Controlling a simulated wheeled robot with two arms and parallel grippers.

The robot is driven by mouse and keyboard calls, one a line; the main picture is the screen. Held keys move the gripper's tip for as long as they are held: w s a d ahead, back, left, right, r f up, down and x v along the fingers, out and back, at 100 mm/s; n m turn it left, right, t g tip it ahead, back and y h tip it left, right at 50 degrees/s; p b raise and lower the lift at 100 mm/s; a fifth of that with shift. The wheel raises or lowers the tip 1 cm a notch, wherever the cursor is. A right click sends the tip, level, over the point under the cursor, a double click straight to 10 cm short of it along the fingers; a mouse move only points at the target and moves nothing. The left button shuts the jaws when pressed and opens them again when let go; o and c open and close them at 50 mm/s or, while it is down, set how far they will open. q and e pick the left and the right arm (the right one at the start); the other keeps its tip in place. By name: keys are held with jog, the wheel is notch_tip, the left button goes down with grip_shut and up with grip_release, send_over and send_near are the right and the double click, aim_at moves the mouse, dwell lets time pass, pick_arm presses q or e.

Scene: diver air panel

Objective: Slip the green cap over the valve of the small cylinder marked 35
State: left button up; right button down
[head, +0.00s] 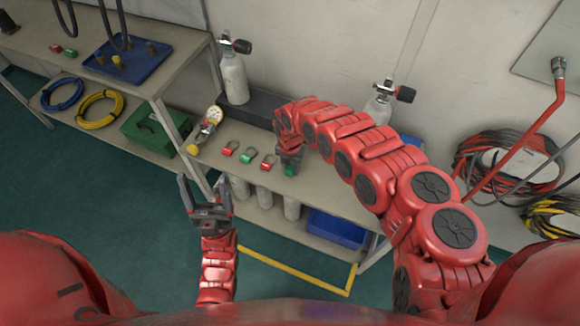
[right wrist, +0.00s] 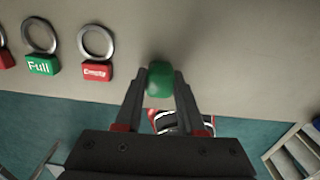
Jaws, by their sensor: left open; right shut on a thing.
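The green cap (right wrist: 160,80) is between the fingertips of my right gripper (right wrist: 161,88), which is shut on it. In the head view the cap (head: 290,170) is over the front part of the bench, right of the tags. Two grey-white cylinders with black-knobbed valves stand at the back of the bench: a left one (head: 234,80) and a right one (head: 379,109), the latter partly hidden by my right arm. No marking 35 is legible on either. My left gripper (head: 205,185) is open and empty in front of the bench.
Red and green ring tags lie on the bench (head: 215,160), including a green Full tag (right wrist: 41,67) and a red Empty tag (right wrist: 97,71). A gauge (head: 214,113) lies left of them. Several cylinders (head: 265,197) and a blue bin (head: 337,229) are underneath. Hoses (head: 500,160) hang at right.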

jog(key=shift+f+b, duration=0.5)
jog(key=shift+c, duration=2.1)
grip_release()
jog(key=shift+r, duration=0.1)
notch_tip(320, 180, up, 17)
jog(key=shift+r+p, duration=0.15)
jog(key=shift+p, duration=0.3)
